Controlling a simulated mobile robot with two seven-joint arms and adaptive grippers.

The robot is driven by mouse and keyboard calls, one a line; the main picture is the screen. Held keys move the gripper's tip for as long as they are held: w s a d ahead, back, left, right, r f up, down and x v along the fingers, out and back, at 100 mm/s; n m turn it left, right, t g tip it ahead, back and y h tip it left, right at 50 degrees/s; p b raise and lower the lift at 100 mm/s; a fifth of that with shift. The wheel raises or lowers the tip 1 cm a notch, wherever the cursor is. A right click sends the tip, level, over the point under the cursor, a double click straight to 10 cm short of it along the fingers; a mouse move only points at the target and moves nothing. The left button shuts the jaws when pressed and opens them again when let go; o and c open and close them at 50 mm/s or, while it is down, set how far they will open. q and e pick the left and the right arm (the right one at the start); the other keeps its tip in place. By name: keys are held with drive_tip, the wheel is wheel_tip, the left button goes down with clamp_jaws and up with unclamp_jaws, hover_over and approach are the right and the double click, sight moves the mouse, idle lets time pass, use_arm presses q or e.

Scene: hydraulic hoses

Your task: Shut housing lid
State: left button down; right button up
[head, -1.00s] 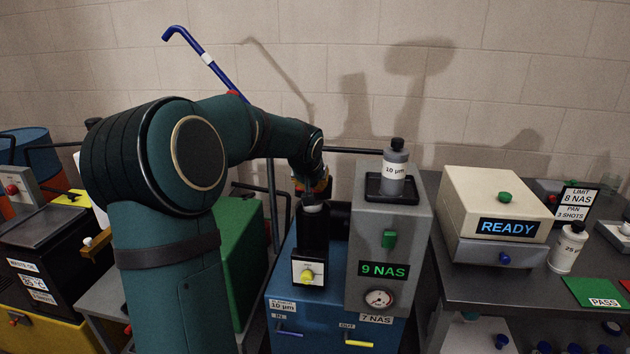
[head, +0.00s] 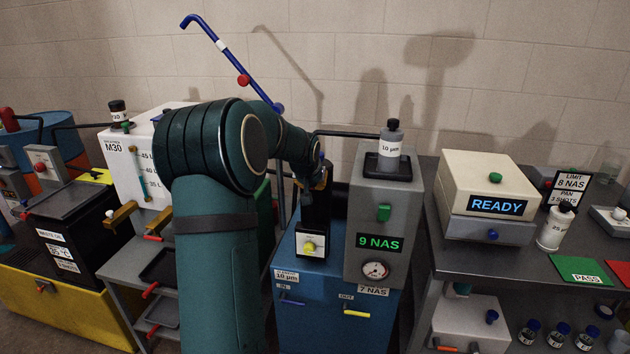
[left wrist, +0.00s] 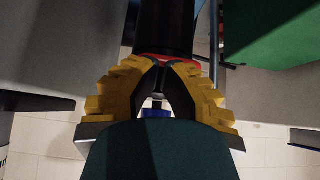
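The black filter housing (head: 314,212) stands upright at the front of the blue filter unit (head: 318,318), above a white plate with a yellow knob (head: 309,246). My left gripper (head: 312,180) is at the top of the housing, mostly hidden by my own arm. The lid cannot be told apart clearly there. In the left wrist view the yellow fingers of my left gripper (left wrist: 162,66) come together at their tips, close against a black cylindrical part with a red rim (left wrist: 165,30). Nothing is clearly held between them. My right gripper is out of view.
The grey panel (head: 383,220) reading 9 NAS stands right beside the housing, with a 10 µm bottle (head: 389,148) on top. A bench (head: 450,245) with a READY box (head: 490,185) is to the right. A white tank (head: 130,160) is at left.

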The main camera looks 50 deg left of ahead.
use_arm(q)
drive_tip(key=shift+f, duration=0.15)
idle(0.5)
drive_tip(key=r+p, duration=0.2)
drive_tip(key=r, duration=0.1)
drive_tip(key=r+p, duration=0.1)
drive_tip(key=shift+w+a+r+p, duration=0.25)
drive_tip(key=shift+w+r+p, duration=0.05)
drive_tip(key=shift+w+r, duration=0.1)
drive_tip(key=s+d+f+b, duration=0.1)
drive_tip(key=s+d+f, duration=0.1)
drive_tip(key=s+d, duration=0.4)
drive_tip(key=shift+s+d, duration=0.15)
drive_tip(key=shift+s, duration=0.75)
